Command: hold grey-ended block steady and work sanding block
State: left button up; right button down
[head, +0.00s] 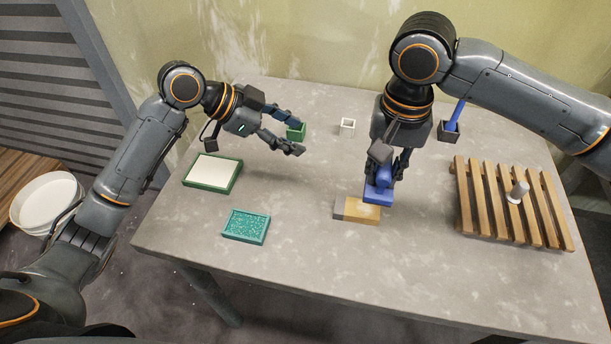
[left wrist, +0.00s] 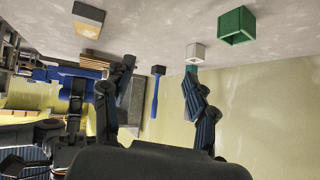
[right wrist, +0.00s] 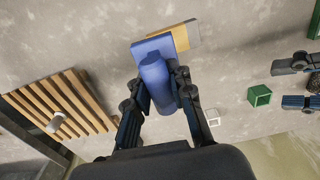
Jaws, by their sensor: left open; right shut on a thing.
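The grey-ended block (head: 361,211) lies flat on the table, its grey end to the left and a pale patch on its wooden top. It also shows in the right wrist view (right wrist: 182,38) and the left wrist view (left wrist: 88,22). My right gripper (head: 380,172) is shut on the blue sanding block (head: 377,194), which is over the wooden end of the block. The sanding block (right wrist: 155,62) hides part of it in the right wrist view. My left gripper (head: 290,133) is open and empty, behind and left of the block, near a green box.
The green box (head: 296,131), a small white box (head: 347,126) and a dark holder (head: 449,131) with a blue handle stand at the back. A green-rimmed tray (head: 236,180) and teal pad (head: 246,226) lie left. A slatted wooden rack (head: 490,205) is right.

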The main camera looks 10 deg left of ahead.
aim_at(337, 204)
pick_arm(q)
jog(key=s+d+f+m+g, duration=0.1)
jog(key=s, duration=0.1)
jog(key=s+d+f+m+g, duration=0.1)
jog(key=s+d, duration=0.1)
jog(key=s, duration=0.1)
jog(key=s+d+f+m+g, duration=0.1)
jog(key=s+d+g, duration=0.1)
jog(key=shift+s+f, duration=0.1)
jog(key=shift+s, duration=0.25)
jog(key=shift+s+d+f, duration=0.15)
jog(key=shift+d, duration=0.05)
jog(key=x, duration=0.7)
jog(key=shift+d+f, duration=0.1)
jog(key=shift+d, duration=0.1)
grip_shut()
jog(key=shift+o, duration=0.7)
grip_release()
jog(key=shift+f, duration=0.1)
